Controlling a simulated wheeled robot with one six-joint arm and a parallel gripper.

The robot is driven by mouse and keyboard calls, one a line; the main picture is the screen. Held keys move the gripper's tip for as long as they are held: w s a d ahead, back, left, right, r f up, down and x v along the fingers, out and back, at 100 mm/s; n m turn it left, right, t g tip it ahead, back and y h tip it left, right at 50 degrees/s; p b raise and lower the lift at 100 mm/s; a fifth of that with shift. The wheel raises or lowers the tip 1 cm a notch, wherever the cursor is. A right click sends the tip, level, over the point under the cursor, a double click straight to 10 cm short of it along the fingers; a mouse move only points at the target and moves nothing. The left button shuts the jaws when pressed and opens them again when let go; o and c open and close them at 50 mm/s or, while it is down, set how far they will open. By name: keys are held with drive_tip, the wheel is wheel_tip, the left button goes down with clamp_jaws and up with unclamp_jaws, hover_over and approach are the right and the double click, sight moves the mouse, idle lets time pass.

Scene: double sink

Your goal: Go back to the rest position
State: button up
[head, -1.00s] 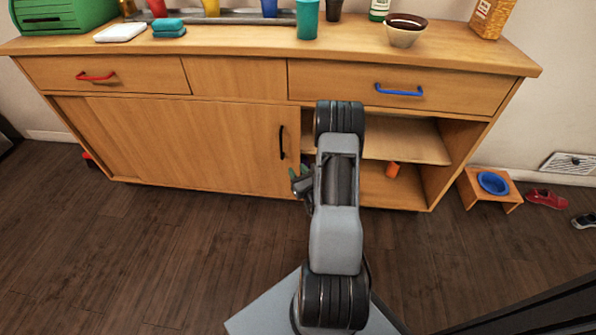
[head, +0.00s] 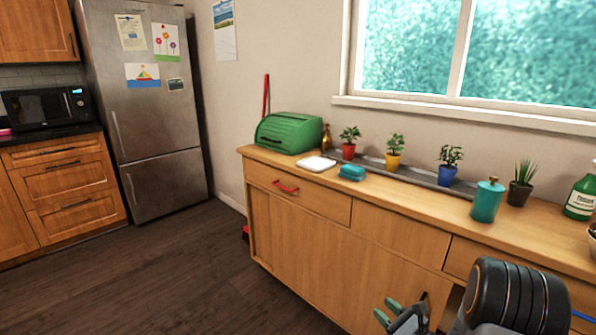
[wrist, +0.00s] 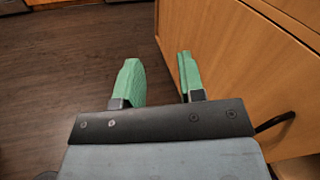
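My gripper (head: 388,312) shows at the bottom of the head view, in front of the wooden sideboard (head: 310,245). In the wrist view its two green fingers (wrist: 160,80) stand apart with nothing between them. The fingers point along the dark floor beside the sideboard's door front, which is close on the right in the wrist view. My arm fills the lower right corner of the head view and hides part of the cabinet.
On the sideboard stand a green bread box (head: 288,132), a teal canister (head: 487,200), a soap bottle (head: 580,197) and several potted plants. A fridge (head: 148,100) and a microwave (head: 45,107) are at the left. The floor (head: 150,270) at left is clear.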

drive_tip(key=s+a+r+n+g+y+p, duration=0.1)
drive_tip(key=s+a+r+n+g+p, duration=0.6)
drive_tip(key=r, duration=0.3)
drive_tip(key=s+a+r+n+g+y+p, duration=0.1)
drive_tip(key=s+a+r+n+g+p, duration=0.3)
drive_tip(key=a+r+n+g, duration=0.4)
drive_tip(key=s+d+r+n+t+h+p, duration=0.1)
drive_tip(key=s+d+r+n+h+p, duration=0.1)
drive_tip(key=r, duration=0.4)
drive_tip(key=s+d+r+n+t+h+p, duration=0.1)
drive_tip(key=s+d+r+n+h+p, duration=0.1)
drive_tip(key=r+n+h+p, duration=0.3)
drive_tip(key=s+d+r+n+t+h+p, duration=0.1)
drive_tip(key=s+d+r+n+h+p, duration=0.1)
drive_tip(key=r, duration=0.5)
drive_tip(key=d+n+h+p, duration=0.1)
drive_tip(key=n+h+p, duration=0.1)
drive_tip(key=n, duration=0.1)
drive_tip(key=shift+s+r+p, duration=0.25)
drive_tip(key=shift+r+p, duration=0.1)
drive_tip(key=shift+p, duration=0.05)
